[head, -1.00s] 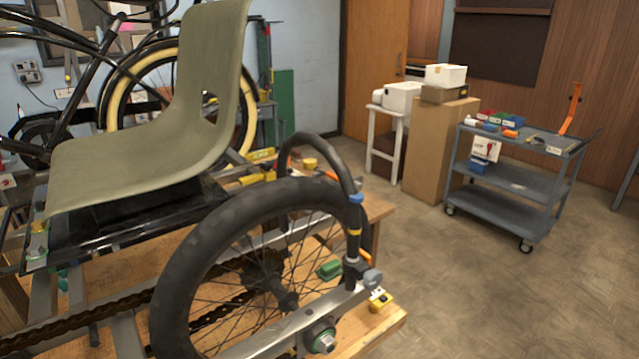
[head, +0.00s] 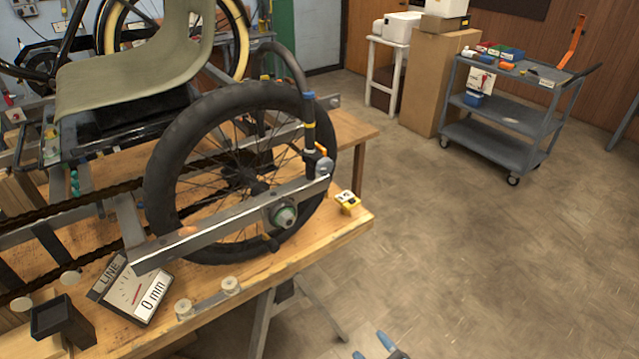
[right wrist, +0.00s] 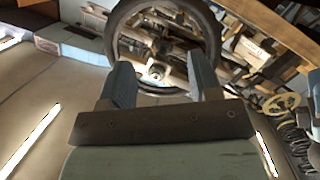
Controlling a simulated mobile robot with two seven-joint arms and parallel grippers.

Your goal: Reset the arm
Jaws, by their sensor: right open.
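My right gripper (head: 372,347) just shows at the bottom edge of the head view, over the bare floor and clear of the bench. In the right wrist view its two blue-grey fingers (right wrist: 161,66) stand wide apart with nothing between them. Beyond them in that view is a black-tyred wheel (right wrist: 116,45), apart from the fingers. The trike frame has an olive seat (head: 135,75) and a black wheel (head: 160,190) with a silver bar (head: 235,222) across it. My left gripper is not in view.
The trike stands on a wooden bench (head: 345,225). A grey cart (head: 500,120) stands at the back right. The floor (head: 480,270) between is clear.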

